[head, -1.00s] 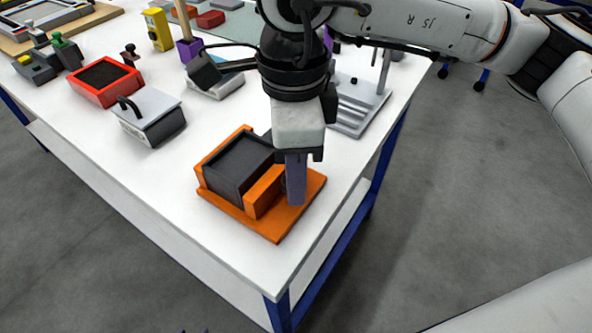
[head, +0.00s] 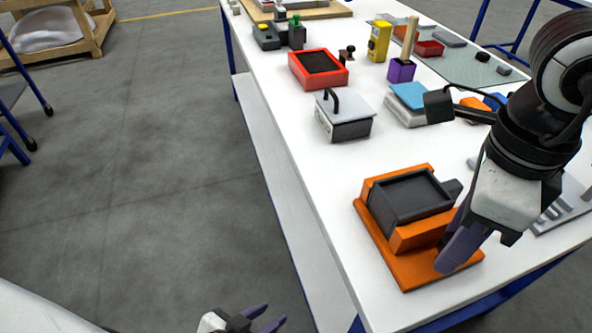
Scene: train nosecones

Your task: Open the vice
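The vice (head: 408,268) is an orange base with upright orange jaws, standing near the front edge of the white table. A dark grey rectangular block with a recessed top (head: 405,197) sits between the jaws. A dark knob-like part (head: 453,187) sticks out at its right side. My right gripper (head: 458,252) points down at the right end of the vice, its purple fingers in front of the orange jaw and over the base. Whether they touch it or are spread is unclear. My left gripper (head: 266,320) is open and empty at the bottom edge, over the floor, away from the table.
Behind the vice stand a grey box with a handle (head: 351,131), a red tray (head: 337,77), a blue-topped device (head: 408,95) and a purple holder (head: 401,70). A grey stand (head: 562,207) lies right of my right gripper. The table left of the vice is narrow but clear.

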